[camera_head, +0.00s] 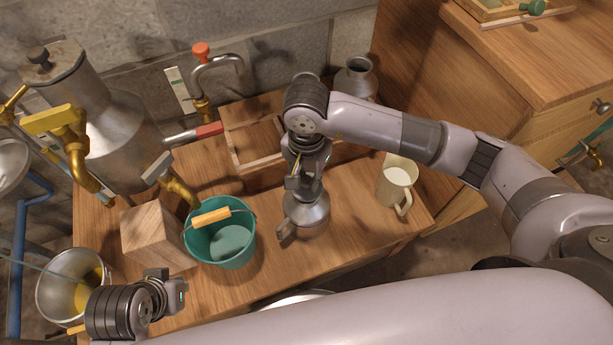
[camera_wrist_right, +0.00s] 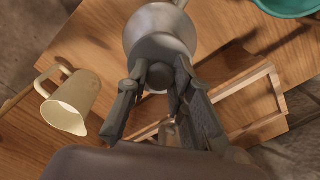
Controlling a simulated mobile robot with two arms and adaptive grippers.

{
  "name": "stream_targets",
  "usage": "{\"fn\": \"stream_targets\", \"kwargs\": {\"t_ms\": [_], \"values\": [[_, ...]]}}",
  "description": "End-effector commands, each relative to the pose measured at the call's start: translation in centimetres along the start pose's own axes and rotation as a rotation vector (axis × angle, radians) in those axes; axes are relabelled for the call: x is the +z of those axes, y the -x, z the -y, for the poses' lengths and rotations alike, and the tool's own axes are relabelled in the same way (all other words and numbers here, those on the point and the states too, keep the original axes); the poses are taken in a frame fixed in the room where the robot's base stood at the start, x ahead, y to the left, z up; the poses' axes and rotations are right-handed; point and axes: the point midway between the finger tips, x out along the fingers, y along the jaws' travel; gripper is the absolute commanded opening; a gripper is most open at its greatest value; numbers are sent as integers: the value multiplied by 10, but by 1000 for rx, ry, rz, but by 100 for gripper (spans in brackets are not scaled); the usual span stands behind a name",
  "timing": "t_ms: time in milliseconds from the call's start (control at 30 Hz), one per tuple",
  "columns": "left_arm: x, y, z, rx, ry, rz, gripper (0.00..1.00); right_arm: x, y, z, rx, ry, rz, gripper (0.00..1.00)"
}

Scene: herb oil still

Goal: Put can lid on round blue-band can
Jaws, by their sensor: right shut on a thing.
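A round grey metal can (camera_head: 307,212) with a sloped shoulder and a side handle stands upright on the wooden table. No blue band shows on its visible side. My right gripper (camera_head: 308,182) is directly above it, pointing down. In the right wrist view, the fingers (camera_wrist_right: 160,82) are closed around a small grey round piece, seemingly the can lid (camera_wrist_right: 158,74), at the can's top (camera_wrist_right: 160,30). The fingers hide most of it, so I cannot tell whether it is seated. My left gripper (camera_head: 168,293) is low at the left; its finger opening is unclear.
A teal bucket (camera_head: 243,262) stands left of the can, and a cream mug (camera_head: 397,182) stands right. A wooden tray (camera_head: 240,150) and another metal can (camera_head: 357,80) are behind. A wooden block (camera_head: 152,235), brass taps and a metal still (camera_head: 120,130) fill the left.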

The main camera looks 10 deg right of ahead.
Motion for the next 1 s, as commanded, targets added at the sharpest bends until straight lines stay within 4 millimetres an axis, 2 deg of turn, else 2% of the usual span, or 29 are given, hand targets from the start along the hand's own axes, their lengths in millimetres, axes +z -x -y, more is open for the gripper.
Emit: {"fn": "stream_targets", "kwargs": {"t_ms": [1000], "values": [[-2,-5,-1,1,0,-15,0,0,0,0,0,0,1,0]]}}
